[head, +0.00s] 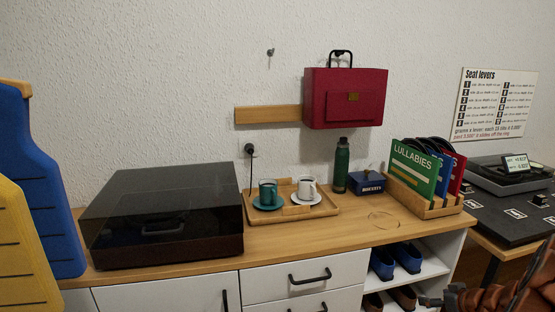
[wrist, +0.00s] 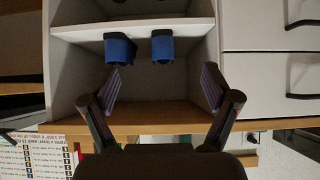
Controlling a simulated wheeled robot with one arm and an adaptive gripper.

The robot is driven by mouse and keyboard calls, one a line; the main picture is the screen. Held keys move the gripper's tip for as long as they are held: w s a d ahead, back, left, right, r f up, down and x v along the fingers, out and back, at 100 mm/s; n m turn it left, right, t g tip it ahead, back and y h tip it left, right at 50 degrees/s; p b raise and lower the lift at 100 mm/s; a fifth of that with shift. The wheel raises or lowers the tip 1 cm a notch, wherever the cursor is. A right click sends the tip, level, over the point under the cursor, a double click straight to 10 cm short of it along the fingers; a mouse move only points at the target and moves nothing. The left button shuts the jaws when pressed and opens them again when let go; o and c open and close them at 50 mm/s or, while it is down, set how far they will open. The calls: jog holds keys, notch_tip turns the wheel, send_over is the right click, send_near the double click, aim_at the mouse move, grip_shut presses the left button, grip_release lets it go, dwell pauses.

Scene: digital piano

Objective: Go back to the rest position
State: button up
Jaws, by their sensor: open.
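My gripper (wrist: 162,78) shows in the wrist view with its two dark fingers spread wide and nothing between them. It faces the open shelf compartment (wrist: 75,75) of the white cabinet, which appears upside down there. A pair of blue shoes (wrist: 120,50) is beyond the fingertips, apart from them. In the head view the same blue shoes (head: 382,263) are on the upper shelf under the wooden top. Dark parts at the lower right edge of the head view look like my arm; the fingers are not clear there.
The wooden top (head: 345,238) carries a dark-lidded turntable (head: 165,215), a tray (head: 318,211) with two cups, a green bottle (head: 341,165), a blue box (head: 368,183) and a record rack (head: 430,210). A red case (head: 345,97) hangs above. A grey-black console (head: 510,205) stands right.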

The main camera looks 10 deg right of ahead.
jog(key=w+a+r+g+h, duration=0.2)
jog(key=w+a+r+h, duration=0.15)
jog(key=r, duration=0.45)
jog(key=s+a+r+m+g+h, duration=0.2)
jog(key=s+a+r+g, duration=0.15)
jog(key=a, duration=0.35)
jog(key=s+a+r+n+g+y, duration=0.25)
jog(key=s+a+g+y, duration=0.4)
jog(key=s+a, duration=2.45)
notch_tip(320, 180, up, 17)
jog(key=w+a+p, duration=0.1)
jog(key=a+p, duration=0.1)
jog(key=p, duration=1.3)
jog(key=shift+w+h, duration=0.25)
jog(key=shift+h, duration=0.15)
